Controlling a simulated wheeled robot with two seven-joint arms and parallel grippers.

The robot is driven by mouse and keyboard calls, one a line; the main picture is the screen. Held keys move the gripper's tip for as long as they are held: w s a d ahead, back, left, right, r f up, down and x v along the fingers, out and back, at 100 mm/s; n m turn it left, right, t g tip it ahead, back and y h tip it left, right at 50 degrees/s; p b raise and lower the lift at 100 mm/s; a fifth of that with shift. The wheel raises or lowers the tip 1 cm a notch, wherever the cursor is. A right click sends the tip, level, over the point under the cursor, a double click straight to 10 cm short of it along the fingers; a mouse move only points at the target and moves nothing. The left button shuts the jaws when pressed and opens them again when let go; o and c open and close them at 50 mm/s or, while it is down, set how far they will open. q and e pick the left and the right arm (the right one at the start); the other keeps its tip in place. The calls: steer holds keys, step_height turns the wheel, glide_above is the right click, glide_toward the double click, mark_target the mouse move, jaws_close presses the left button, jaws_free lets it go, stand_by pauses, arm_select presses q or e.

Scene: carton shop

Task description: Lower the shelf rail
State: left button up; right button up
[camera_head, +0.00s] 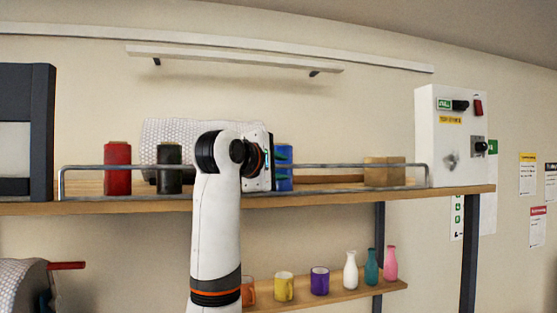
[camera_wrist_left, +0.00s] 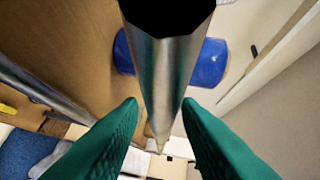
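The shelf rail (camera_head: 340,165) is a thin grey metal bar with bent-down ends. It runs raised along the front of the upper shelf (camera_head: 400,193) in the head view. My left arm stands in front of its middle, and my left gripper (camera_head: 262,160) is at rail height, its fingers mostly hidden there. In the left wrist view, the green fingers of my left gripper (camera_wrist_left: 161,102) are apart, one on each side of a metal bar (camera_wrist_left: 165,70), which looks like the rail. Gaps show between the bar and the fingertips. My right gripper is not in view.
A red can (camera_head: 117,168), a black can (camera_head: 168,167), a blue can (camera_head: 284,167) and a cardboard box (camera_head: 384,171) stand behind the rail. A white control box (camera_head: 450,135) is at the right. Mugs and bottles stand on a lower shelf (camera_head: 340,294).

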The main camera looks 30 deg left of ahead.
arm_select(q)
steer(key=shift+c, duration=0.4)
jaws_close()
steer(key=shift+s+d+f+m+t+b, duration=0.15)
steer(key=shift+f+m+t+b, duration=0.15)
steer(key=shift+b, duration=0.65)
steer(key=shift+s+d+f+m+t+h+b, duration=0.65)
steer(key=shift+f+m+t+h+b, duration=0.35)
steer(key=shift+m+h+b, duration=2.2)
steer(key=shift+s+d+f+m+t+h+b, duration=0.75)
steer(key=shift+m+h+b, duration=1.05)
steer(key=shift+m, duration=2.6)
steer(key=shift+s+d+f+m+t+h+b, duration=0.4)
steer(key=shift+d+f+m+t+h+b, duration=0.7)
steer(key=shift+m+h+b, duration=2.1)
steer(key=shift+a+r+m+y+p, duration=0.1)
steer(key=shift+a+m+y+p, duration=0.35)
steer(key=shift+m+y, duration=0.4)
